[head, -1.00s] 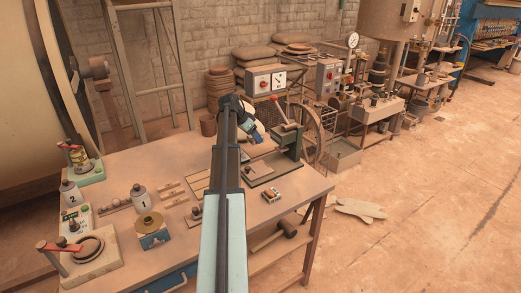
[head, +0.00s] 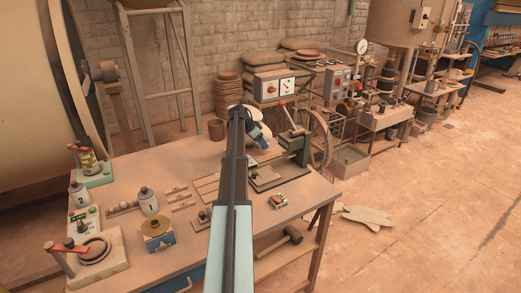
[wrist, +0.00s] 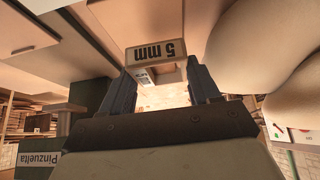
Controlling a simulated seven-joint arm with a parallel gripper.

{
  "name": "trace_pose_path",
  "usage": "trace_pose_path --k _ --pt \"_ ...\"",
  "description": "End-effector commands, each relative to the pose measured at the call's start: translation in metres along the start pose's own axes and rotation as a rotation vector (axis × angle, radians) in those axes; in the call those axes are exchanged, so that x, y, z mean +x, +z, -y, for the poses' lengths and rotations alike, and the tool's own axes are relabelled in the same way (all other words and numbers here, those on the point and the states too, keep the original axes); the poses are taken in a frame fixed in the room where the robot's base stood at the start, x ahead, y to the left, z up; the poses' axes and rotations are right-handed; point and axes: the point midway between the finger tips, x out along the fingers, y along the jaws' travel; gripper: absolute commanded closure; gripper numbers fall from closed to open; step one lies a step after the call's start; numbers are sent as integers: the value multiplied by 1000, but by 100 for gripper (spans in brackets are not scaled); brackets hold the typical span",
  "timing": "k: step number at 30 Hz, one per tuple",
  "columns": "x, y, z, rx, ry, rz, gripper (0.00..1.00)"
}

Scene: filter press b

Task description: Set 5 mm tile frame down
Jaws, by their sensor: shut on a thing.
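The 5 mm tile frame (wrist: 156,50) shows in the wrist view as a pale block with a "5 mm" label that reads upside down. It sits between the fingertips of my gripper (wrist: 162,72), which is shut on it. A second, partly covered label shows just below it between the fingers. In the head view my gripper (head: 261,136) is over the back of the workbench (head: 180,240), just left of the green lever press (head: 293,150). The frame is not clearly visible there, and I cannot tell whether it touches anything below.
On the bench stand jars marked 1 (head: 148,203) and 2 (head: 78,195), a brass-topped blue block (head: 157,235), wooden pieces (head: 180,198) and a small orange-and-white item (head: 278,201). A red-handled device (head: 95,252) stands front left.

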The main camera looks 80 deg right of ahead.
Motion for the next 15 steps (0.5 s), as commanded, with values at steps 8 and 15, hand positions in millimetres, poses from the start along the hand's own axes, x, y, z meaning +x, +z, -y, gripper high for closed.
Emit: trace_pose_path --k 8,15 --pt "24 15 0 0 0 0 82" --pt "32 20 0 1 0 -1 82"
